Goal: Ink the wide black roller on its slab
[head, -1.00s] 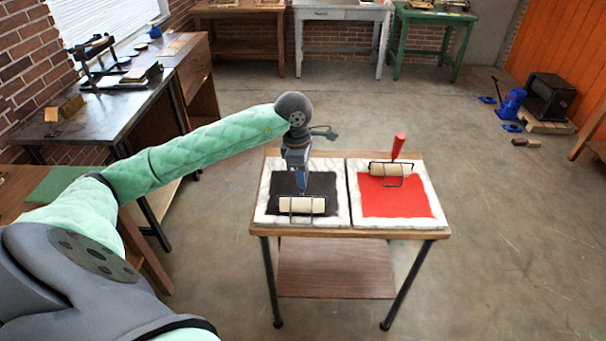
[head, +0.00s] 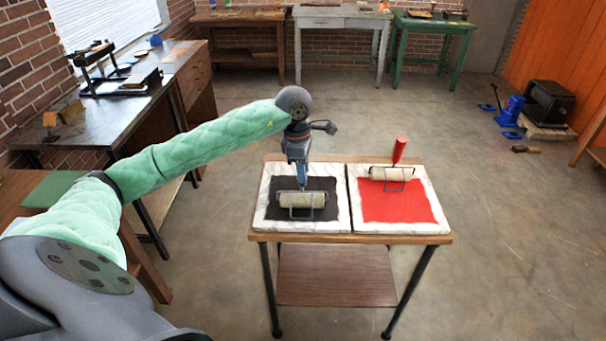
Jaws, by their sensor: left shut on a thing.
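The wide roller (head: 301,200) has a cream-coloured cylinder in a wire frame and lies on the black ink patch (head: 267,208) of the left marble slab (head: 259,221). My left gripper (head: 298,171) is above it, pointing down and shut on the roller's handle, which is mostly hidden by the fingers. The cylinder looks pale, with slight grey speckling. My right gripper is not in view.
Both slabs stand side by side on a small wooden table (head: 350,238) with dark legs and a lower shelf (head: 335,275). A long workbench (head: 95,118) with tools stands at left. Open concrete floor lies right of the table.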

